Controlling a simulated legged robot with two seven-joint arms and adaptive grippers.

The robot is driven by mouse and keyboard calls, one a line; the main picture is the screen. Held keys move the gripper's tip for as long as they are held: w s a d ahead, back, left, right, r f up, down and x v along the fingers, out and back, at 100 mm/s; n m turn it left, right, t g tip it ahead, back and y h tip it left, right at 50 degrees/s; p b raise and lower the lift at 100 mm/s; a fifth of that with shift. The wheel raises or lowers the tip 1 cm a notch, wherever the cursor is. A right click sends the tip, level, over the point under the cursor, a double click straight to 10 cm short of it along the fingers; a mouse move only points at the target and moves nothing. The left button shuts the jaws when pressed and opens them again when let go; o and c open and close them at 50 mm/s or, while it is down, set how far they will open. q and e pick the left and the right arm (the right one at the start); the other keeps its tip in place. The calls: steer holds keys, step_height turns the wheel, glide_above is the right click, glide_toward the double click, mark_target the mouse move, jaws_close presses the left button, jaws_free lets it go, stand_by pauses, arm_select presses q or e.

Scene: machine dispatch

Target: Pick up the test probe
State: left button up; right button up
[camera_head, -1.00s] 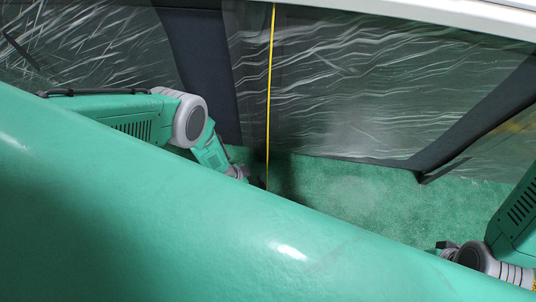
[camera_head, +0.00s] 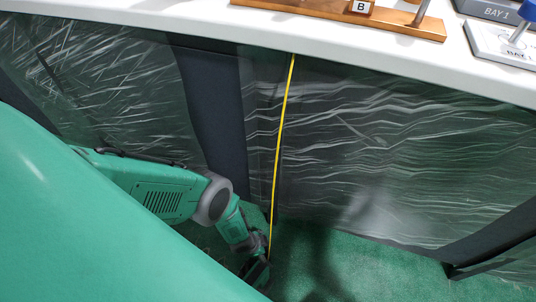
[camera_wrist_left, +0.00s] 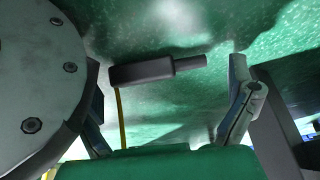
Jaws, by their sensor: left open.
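The test probe (camera_wrist_left: 155,72), a dark grey cylinder with a thinner end to the right, shows in the left wrist view against the green floor. A yellow cable (camera_wrist_left: 121,115) joins its left end. My left gripper (camera_wrist_left: 168,85) is open, and the probe appears between its two fingers; I cannot tell how far beyond the tips it is. In the head view my left gripper (camera_head: 258,270) is low near the floor, at the bottom end of the yellow cable (camera_head: 277,160). The probe itself cannot be made out there. My right gripper is not in view.
A white curved counter (camera_head: 180,20) runs along the top, with its dark glossy front panels (camera_head: 350,150) below. A wooden rack (camera_head: 330,12) marked B and grey BAY 1 blocks (camera_head: 500,45) stand on it. Green floor (camera_head: 340,265) is clear to the right of the gripper.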

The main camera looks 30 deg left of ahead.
arm_select(q)
steer(key=shift+s+d, duration=0.1)
steer(key=shift+s, duration=0.2)
steer(key=shift+r, duration=0.1)
steer(key=c, duration=1.2)
steer(key=shift+w+a, duration=0.1)
steer(key=shift+a, duration=0.3)
steer(key=shift+c, duration=0.7)
steer(key=shift+d+r+p, duration=0.1)
steer(key=shift+r+p, duration=0.15)
steer(key=shift+p, duration=0.05)
step_height(320, 180, up, 9)
steer(key=p, duration=0.7)
steer(key=shift+d+r, duration=0.15)
steer(key=shift+r, duration=0.05)
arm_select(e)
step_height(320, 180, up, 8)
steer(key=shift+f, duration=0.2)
